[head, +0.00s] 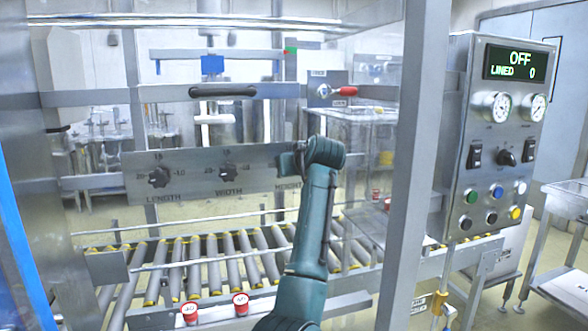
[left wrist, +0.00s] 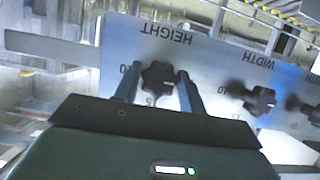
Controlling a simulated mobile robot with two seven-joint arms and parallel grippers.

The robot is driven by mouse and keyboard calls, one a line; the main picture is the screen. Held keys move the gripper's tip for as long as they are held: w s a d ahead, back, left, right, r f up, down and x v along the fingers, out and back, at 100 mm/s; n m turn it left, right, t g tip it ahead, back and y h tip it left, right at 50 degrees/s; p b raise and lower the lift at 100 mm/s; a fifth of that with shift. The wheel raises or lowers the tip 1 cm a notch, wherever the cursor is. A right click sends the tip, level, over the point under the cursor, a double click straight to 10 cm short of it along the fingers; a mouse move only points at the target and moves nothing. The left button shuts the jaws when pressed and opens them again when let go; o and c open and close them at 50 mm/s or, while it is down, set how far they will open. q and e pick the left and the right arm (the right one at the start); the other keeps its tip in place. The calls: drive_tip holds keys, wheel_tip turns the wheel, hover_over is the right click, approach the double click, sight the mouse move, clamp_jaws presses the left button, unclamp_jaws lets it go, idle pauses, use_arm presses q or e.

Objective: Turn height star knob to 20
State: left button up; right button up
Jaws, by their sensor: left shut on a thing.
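The black height star knob (left wrist: 157,78) sits on the grey panel under the upside-down HEIGHT label in the left wrist view. My left gripper (left wrist: 158,84) has one finger on each side of the knob and is shut on it. A pale mark shows on the knob's right side in that view; the scale numbers around it are partly hidden and hard to read. In the head view my left gripper (head: 292,163) is at the right end of the panel (head: 195,181) and covers the height knob. My right gripper is not in view.
The length knob (head: 158,177) and the width knob (head: 227,173) are left of the height knob in the head view. A roller conveyor (head: 205,265) runs below. A metal post (head: 412,170) and a control box reading OFF (head: 510,62) stand to the right.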

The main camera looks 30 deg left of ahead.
use_arm(q)
drive_tip(key=o, duration=1)
drive_tip(key=shift+c, duration=0.2)
drive_tip(key=b+v, duration=0.1)
drive_tip(key=v, duration=1.2)
drive_tip(key=shift+d, duration=0.1)
